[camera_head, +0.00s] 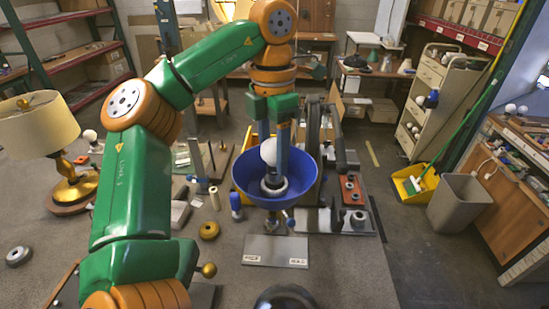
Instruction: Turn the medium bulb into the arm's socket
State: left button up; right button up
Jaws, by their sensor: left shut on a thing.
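My left gripper (270,160) points straight down, its fingers on either side of a white round bulb (268,150), and is shut on it. The bulb is inside the mouth of a blue bowl-shaped shade (243,190). Below the bulb, at the bottom of the shade, is a grey ring-like socket (273,186). The bulb's lower end is hard to make out, so I cannot tell how far it sits in the socket. The shade is held above a grey plate (275,250) with two labels.
A brass lamp with a cream shade (38,125) stands at the left. A red block with holes (351,189) is at the right. The front right of the table is clear.

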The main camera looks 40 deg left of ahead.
pick_arm(q)
jog(key=shift+f, duration=0.65)
dwell(1.6)
jog(key=o, duration=0.6)
jog(key=c, duration=0.6)
jog(key=shift+f, duration=0.1)
